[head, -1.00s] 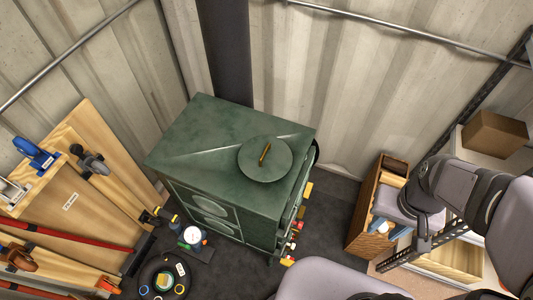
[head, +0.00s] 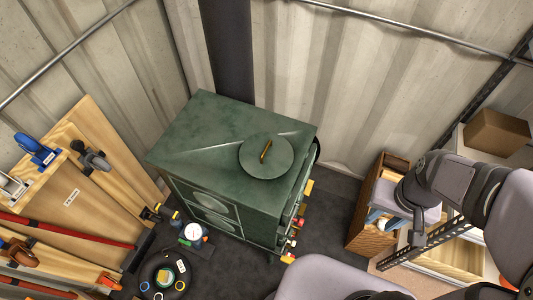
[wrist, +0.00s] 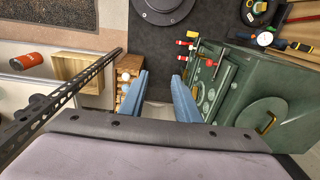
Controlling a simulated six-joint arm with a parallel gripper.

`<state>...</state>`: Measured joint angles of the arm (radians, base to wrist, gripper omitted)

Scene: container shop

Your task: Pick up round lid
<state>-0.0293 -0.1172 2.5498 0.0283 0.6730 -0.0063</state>
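The round lid (head: 256,161) is a green disc with an upright brass-coloured handle (head: 266,149). It lies flat on top of the green metal cabinet (head: 205,128), towards its right side. In the wrist view the lid (wrist: 256,112) is at the lower right, on the cabinet (wrist: 235,100). My gripper (wrist: 160,75) shows two blue fingers spread apart with nothing between them. In the head view my gripper (head: 378,217) is over the wooden crate, right of the lid and well apart from it.
The wooden crate (head: 361,235) stands right of the cabinet. Behind it a shelf holds a cardboard box (head: 497,132). Coloured handles (head: 293,246) stick out of the cabinet's right side. Wooden boards with tools (head: 70,190) lean at the left. The cabinet top around the lid is clear.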

